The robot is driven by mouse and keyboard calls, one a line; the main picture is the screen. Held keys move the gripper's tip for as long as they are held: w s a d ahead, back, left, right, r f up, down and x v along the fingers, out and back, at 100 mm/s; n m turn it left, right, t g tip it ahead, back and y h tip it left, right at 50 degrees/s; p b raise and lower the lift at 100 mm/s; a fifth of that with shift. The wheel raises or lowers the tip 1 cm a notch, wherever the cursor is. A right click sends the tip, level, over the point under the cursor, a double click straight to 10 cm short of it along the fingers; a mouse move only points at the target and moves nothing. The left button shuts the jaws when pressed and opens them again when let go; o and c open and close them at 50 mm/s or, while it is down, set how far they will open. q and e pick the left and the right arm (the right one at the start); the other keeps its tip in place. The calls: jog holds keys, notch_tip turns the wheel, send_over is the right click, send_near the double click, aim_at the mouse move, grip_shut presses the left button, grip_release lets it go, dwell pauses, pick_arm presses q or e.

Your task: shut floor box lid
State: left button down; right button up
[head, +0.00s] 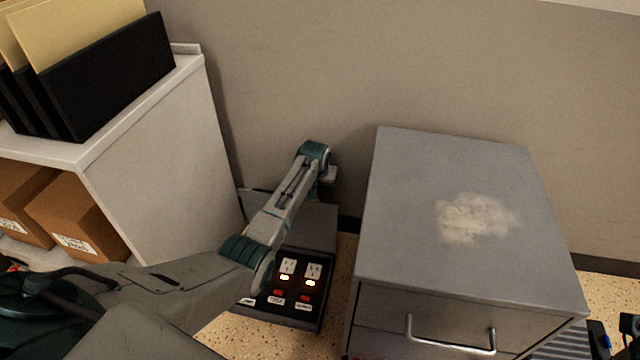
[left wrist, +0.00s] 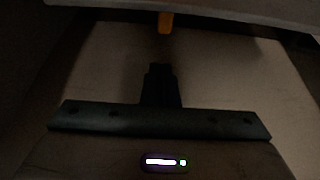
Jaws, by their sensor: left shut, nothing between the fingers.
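The floor box (head: 315,315) sits on the floor between the shelf unit and the grey cabinet. Its dark panel has two lit sockets, red switches and small labels facing up, uncovered. Its grey lid (head: 318,222) stands open at the back of the box, partly hidden by my left arm. My left gripper (head: 331,175) is beyond the lid near the wall, shut and empty; its fingertips are small and unclear here. In the left wrist view its black fingers (left wrist: 160,82) are together before a pale surface. I cannot tell whether they touch the lid. My right gripper is not clearly seen.
The grey drawer cabinet (head: 455,215) stands close to the right of the box. The white shelf unit (head: 160,150) with binders and cardboard boxes (head: 78,215) is close on the left. The wall (head: 300,70) is behind. Dark objects (head: 600,340) sit at the lower right edge.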

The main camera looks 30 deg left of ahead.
pick_arm(q)
jog(key=shift+s+d+r, duration=0.1)
jog(key=shift+s+d, duration=0.1)
jog(key=shift+s, duration=0.65)
jog(key=shift+s+d, duration=0.2)
jog(key=shift+s, duration=0.6)
